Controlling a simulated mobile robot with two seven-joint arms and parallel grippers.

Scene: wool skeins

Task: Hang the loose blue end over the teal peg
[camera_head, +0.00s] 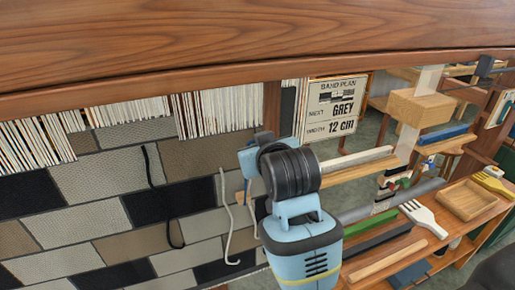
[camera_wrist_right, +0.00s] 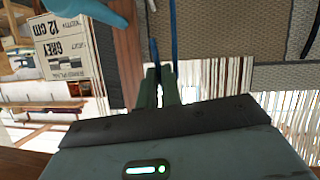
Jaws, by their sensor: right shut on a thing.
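In the right wrist view, my right gripper (camera_wrist_right: 161,72) has its dark green fingers close together. My left gripper is in neither view.
A woven panel (camera_head: 100,172) of grey, tan and black blocks fills the left. Black strands (camera_head: 148,165) and a white strand (camera_head: 224,200) hang before it. A sign (camera_head: 335,105) reads GREY, 12 cm. Right, a shelf holds a tray (camera_head: 467,200) and a white fork (camera_head: 420,217).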

